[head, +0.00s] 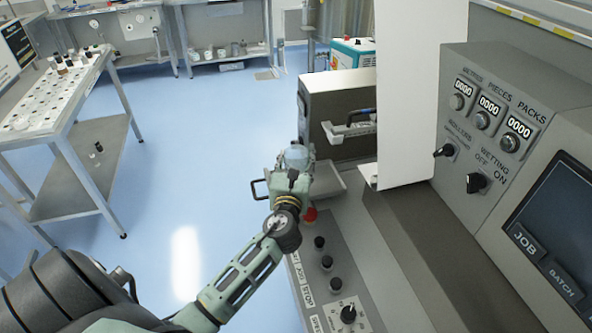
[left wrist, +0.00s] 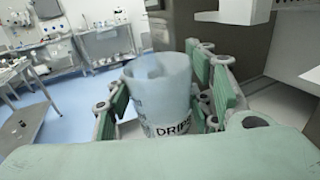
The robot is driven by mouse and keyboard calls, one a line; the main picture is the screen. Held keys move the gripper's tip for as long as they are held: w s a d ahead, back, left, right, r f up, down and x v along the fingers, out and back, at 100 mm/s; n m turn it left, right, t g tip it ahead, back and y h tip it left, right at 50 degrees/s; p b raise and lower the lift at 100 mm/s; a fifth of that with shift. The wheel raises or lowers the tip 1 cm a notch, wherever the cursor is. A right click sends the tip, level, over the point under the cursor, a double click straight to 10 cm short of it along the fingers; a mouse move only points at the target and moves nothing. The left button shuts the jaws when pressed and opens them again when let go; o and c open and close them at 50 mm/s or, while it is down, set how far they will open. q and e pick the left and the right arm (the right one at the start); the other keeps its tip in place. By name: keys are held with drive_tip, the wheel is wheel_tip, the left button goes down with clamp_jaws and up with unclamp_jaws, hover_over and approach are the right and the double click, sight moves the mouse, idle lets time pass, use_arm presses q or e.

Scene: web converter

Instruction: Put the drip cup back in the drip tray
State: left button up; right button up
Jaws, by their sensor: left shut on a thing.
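The drip cup is a translucent pale cup with dark lettering that reads "DRIP" in part; it shows upright in the left wrist view (left wrist: 160,84). In the head view its pale top (head: 296,155) shows just beyond my left gripper (head: 297,165). My left gripper is shut on the cup, with green-padded fingers on both sides of it. A shallow grey tray (head: 331,184), which looks like the drip tray, lies just right of the gripper; the gripper hides its left part. My right gripper is not in view.
A panel with black knobs (head: 327,262) and a red button (head: 310,214) lies below the gripper. A white upright panel (head: 405,100) and the grey control console (head: 470,180) stand to the right. A table (head: 58,110) stands far left across open blue floor.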

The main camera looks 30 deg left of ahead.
use_arm(q)
wheel_tip(320, 180, down, 4)
drive_tip(key=shift+r+b, duration=0.2)
drive_tip(key=shift+b, duration=0.3)
drive_tip(key=shift+f, duration=0.15)
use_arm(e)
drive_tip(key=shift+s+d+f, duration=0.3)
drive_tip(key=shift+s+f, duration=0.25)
use_arm(q)
drive_tip(key=shift+f, duration=0.15)
drive_tip(key=o, duration=1.3)
drive_tip(key=shift+c, duration=0.2)
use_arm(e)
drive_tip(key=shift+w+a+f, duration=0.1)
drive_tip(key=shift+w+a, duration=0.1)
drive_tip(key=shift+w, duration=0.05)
